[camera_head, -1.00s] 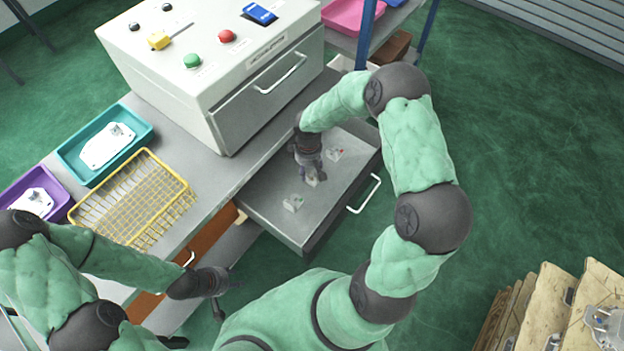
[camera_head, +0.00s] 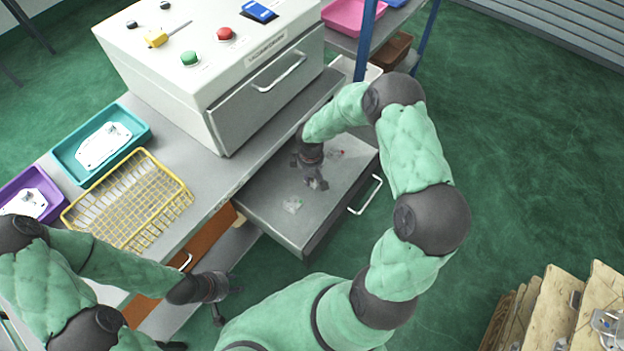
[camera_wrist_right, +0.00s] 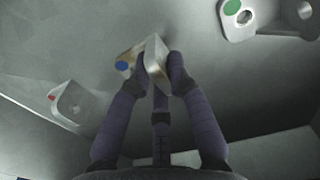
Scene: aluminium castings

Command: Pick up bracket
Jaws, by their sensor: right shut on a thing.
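A light metal bracket with a blue dot (camera_wrist_right: 152,62) is between the fingers of my right gripper (camera_wrist_right: 160,75), which is shut on it. In the head view my right gripper (camera_head: 315,184) is low over the open drawer (camera_head: 262,208); its fingers partly hide the held bracket. I cannot tell if the bracket touches the drawer floor. A bracket with a green dot (camera_head: 292,205) lies nearer the drawer's front left. A bracket with a red dot (camera_head: 334,155) lies toward the back. My left gripper (camera_head: 229,304) is open and empty, below the bench edge.
The drawer's walls and white handle (camera_head: 366,195) surround the right hand's area. On the bench are a yellow wire basket (camera_head: 130,200), a teal tray (camera_head: 70,163), a purple tray (camera_head: 50,178) and a white machine (camera_head: 215,75). Wooden crates (camera_head: 550,310) stand at lower right.

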